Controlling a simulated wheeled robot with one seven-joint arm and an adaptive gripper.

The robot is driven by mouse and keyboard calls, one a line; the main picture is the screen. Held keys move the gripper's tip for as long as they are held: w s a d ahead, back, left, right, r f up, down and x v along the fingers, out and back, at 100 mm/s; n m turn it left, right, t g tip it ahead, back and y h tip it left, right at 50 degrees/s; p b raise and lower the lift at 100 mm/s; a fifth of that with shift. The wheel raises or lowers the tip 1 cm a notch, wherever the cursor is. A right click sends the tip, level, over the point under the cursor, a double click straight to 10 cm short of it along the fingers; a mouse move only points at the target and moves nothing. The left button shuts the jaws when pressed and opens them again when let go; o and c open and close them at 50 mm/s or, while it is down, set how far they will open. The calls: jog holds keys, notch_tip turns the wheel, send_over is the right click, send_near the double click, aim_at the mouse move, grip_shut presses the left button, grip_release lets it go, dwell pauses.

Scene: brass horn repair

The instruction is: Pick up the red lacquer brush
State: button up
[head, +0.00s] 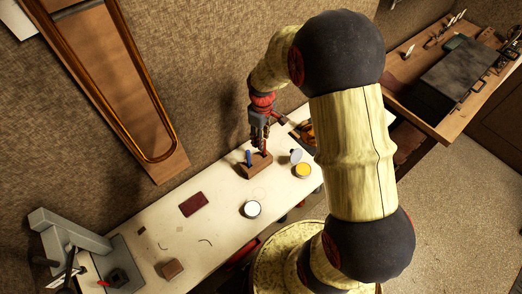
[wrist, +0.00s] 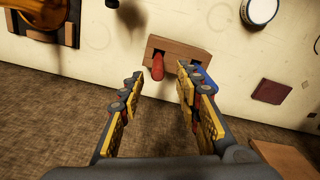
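The red lacquer brush shows in the wrist view as a rounded red handle (wrist: 157,68) standing out of a brown wooden block (wrist: 182,50); its lower part is hidden in the block. A blue handle (wrist: 203,77) stands in the same block to the right, partly behind my right finger. My gripper (wrist: 158,80) is open and empty, with the red handle between the lines of its two fingers and not visibly touched. In the head view my gripper (head: 259,128) hangs just above the block (head: 258,167), pointing down, and hides part of the brush.
On the pale bench (head: 225,235) are a white-topped round tin (head: 252,209), a yellow tin (head: 302,170), a dark red pad (head: 193,204) and a brown block (head: 172,268). A grey tool stand (head: 70,235) is at left. The bench between block and pad is clear.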

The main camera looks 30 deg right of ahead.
aim_at(264, 151)
jog(key=f, duration=0.7)
jog(key=shift+s+d, duration=0.25)
jog(key=shift+d, duration=0.05)
jog(key=shift+c, duration=0.4)
jog(key=c, duration=0.8)
